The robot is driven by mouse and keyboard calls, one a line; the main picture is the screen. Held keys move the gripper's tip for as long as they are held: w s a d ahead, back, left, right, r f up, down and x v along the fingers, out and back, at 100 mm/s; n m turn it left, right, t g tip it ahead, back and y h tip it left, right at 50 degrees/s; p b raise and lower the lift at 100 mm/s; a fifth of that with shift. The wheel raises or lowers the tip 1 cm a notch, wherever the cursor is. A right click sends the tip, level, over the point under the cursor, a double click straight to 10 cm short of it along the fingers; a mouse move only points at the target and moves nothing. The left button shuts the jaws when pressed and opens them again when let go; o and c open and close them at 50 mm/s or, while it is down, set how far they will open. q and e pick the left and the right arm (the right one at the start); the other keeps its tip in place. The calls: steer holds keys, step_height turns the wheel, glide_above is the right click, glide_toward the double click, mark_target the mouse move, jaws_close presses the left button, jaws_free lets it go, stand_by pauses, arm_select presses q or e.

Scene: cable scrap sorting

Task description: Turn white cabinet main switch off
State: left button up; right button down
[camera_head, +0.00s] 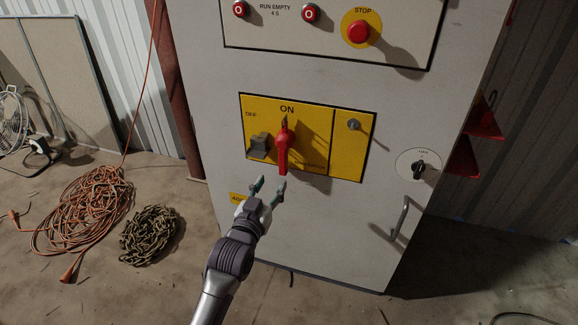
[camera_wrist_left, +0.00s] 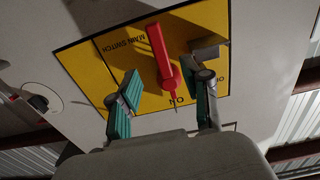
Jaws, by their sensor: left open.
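The white cabinet (camera_head: 215,75) stands upright in front of me. Its main switch is a red handle (camera_head: 283,150) on a yellow plate (camera_head: 318,150), and it stands vertical, in line with the ON label. The OFF label is to the left of it. My left gripper (camera_head: 267,186) is open and empty, just below the handle. In the left wrist view the red handle (camera_wrist_left: 160,55) shows between the two open fingers (camera_wrist_left: 165,95), and I cannot tell whether they touch it. My right gripper is in neither view.
A grey block (camera_head: 258,144) sits on the plate left of the handle. A red stop button (camera_head: 358,32) is above. A small black knob (camera_head: 418,170) and a door handle (camera_head: 400,218) are to the right. Orange cable (camera_head: 85,207) and a chain (camera_head: 149,234) lie on the floor at left.

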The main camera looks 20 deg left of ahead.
mark_target(282, 165)
arm_select(q)
steer(key=w+b, duration=0.2)
steer(key=w, duration=0.8)
steer(key=shift+d, duration=0.2)
steer(key=shift+f, duration=0.1)
jaws_close()
